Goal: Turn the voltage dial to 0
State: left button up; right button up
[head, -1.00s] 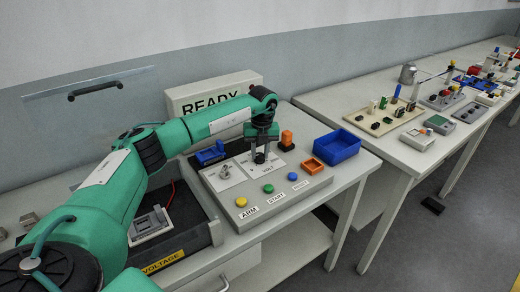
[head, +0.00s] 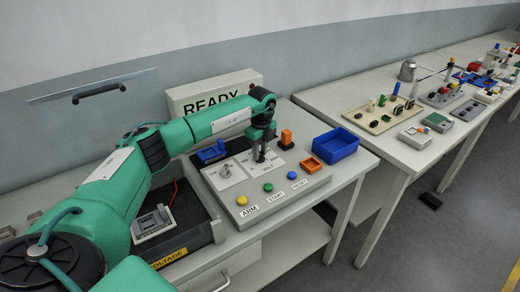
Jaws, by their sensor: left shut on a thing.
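The voltage dial (head: 259,156) is a small dark knob on a white plate marked VOLT, on the grey control panel (head: 296,205). My left gripper (head: 260,150) points down from above and is shut on the dial. Its fingers partly hide the knob, and I cannot read the dial's setting. A second knob (head: 225,171) sits on its own white plate just left of it. My right gripper does not show.
A READY sign box (head: 212,90) stands behind the panel. Yellow, green and blue buttons (head: 268,187) line the panel's front. A second table holds several devices.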

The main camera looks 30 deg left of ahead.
pick_arm(q)
jog(key=shift+r, duration=0.15)
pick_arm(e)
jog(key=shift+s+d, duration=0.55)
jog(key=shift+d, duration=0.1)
pick_arm(q)
jog(key=o, duration=0.9)
jog(key=shift+o, duration=0.3)
jog(key=shift+w+r, duration=0.1)
jog(key=shift+r, duration=0.2)
notch_tip(320, 180, up, 13)
jog(key=b, duration=0.2)
jog(key=shift+w, duration=0.25)
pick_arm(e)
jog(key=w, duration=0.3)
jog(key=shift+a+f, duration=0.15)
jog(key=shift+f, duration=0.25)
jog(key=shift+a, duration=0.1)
